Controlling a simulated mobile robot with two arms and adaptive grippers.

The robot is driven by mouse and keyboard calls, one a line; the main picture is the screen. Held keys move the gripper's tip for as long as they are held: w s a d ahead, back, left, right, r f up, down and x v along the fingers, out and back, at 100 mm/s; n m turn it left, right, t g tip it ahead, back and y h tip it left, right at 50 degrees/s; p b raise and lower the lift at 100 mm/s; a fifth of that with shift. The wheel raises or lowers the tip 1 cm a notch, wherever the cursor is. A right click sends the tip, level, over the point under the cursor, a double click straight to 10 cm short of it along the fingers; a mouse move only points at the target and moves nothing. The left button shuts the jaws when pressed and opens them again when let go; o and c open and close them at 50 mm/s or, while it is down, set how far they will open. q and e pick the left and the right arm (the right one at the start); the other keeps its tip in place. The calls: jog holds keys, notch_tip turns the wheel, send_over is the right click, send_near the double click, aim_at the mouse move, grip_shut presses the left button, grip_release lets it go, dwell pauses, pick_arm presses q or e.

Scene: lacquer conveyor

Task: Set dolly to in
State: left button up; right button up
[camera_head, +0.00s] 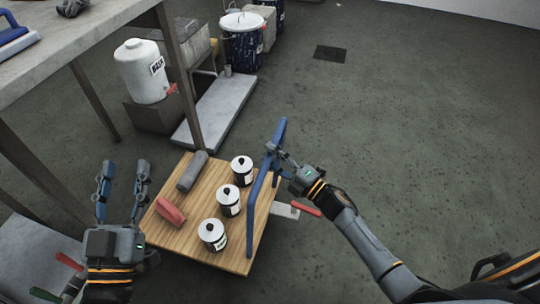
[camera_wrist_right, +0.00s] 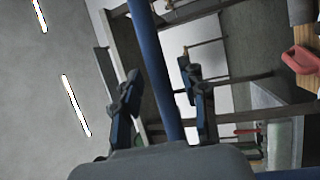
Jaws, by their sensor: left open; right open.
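The dolly is a low wooden platform (camera_head: 178,232) with an upright blue push handle (camera_head: 256,205) along its right side, seen in the head view. My right gripper (camera_head: 274,158) is open at the far part of this handle. In the right wrist view, the blue handle bar (camera_wrist_right: 152,50) runs between the spread fingers of my right gripper (camera_wrist_right: 160,78); contact cannot be told. My left gripper (camera_head: 122,172) is open and empty, left of the platform.
Several black-and-white cans (camera_head: 229,201), a red object (camera_head: 171,211) and a grey roll (camera_head: 191,172) ride on the platform. A table (camera_head: 60,55) stands left; a white drum (camera_head: 142,72) and a pale low slab (camera_head: 215,112) lie beyond. The floor right is clear.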

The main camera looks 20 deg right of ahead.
jog(key=shift+w+a+r, duration=0.1)
jog(key=shift+w+a, duration=0.2)
jog(key=shift+w, duration=0.15)
pick_arm(q)
jog(key=shift+s+r, duration=0.15)
jog(key=shift+r, duration=0.25)
pick_arm(e)
grip_shut()
